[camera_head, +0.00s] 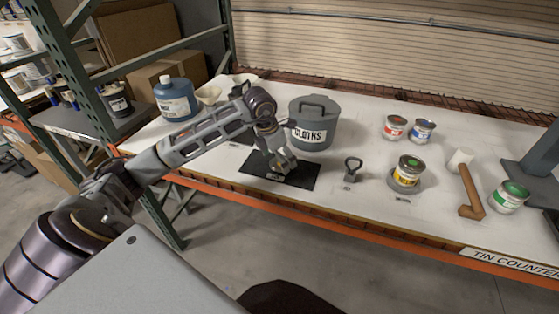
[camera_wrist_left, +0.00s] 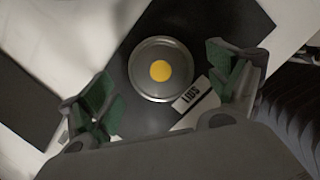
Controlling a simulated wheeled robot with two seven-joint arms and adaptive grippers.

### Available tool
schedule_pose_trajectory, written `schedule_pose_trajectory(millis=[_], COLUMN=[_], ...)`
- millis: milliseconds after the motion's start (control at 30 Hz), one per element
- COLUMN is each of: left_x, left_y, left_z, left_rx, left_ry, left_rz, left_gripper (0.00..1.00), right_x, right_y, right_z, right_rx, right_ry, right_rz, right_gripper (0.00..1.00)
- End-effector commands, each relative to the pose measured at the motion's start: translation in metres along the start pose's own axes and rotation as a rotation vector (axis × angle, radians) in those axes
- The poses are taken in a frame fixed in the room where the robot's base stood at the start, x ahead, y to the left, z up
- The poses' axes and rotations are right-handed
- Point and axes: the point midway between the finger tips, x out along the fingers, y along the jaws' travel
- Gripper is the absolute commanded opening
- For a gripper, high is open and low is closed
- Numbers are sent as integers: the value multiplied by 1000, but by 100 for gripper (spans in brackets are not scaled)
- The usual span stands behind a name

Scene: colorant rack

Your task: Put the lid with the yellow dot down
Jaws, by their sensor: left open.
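The grey round lid with the yellow dot (camera_wrist_left: 161,71) lies flat, dot up, on the black mat (camera_wrist_left: 228,20) in the left wrist view, beside the white "LIDS" label (camera_wrist_left: 191,95). My left gripper (camera_wrist_left: 172,95) is open, with its green-padded fingers on either side of the lid and apart from it. In the head view my left gripper (camera_head: 283,168) is low over the black mat (camera_head: 302,179), and it hides the lid there. My right gripper is not in view.
A grey lidded "CLOTHS" bin (camera_head: 313,122) stands just behind the mat.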

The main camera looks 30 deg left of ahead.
Motion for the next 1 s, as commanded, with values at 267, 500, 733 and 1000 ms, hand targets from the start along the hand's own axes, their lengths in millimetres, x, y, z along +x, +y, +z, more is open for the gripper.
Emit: schedule_pose_trajectory(millis=[267,500,733,1000], left_x=[-39,-75,-100,-110], left_y=[0,0,0,0], left_z=[0,0,0,0], left_rx=[1,1,0,0], left_ry=[-2,-2,0,0], left_rz=[2,1,0,-1], left_gripper=[90,90,90,90], right_x=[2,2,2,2], right_y=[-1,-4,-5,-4], right_z=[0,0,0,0], right_rx=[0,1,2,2], right_ry=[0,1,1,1], right_rz=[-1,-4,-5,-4], right_gripper=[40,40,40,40])
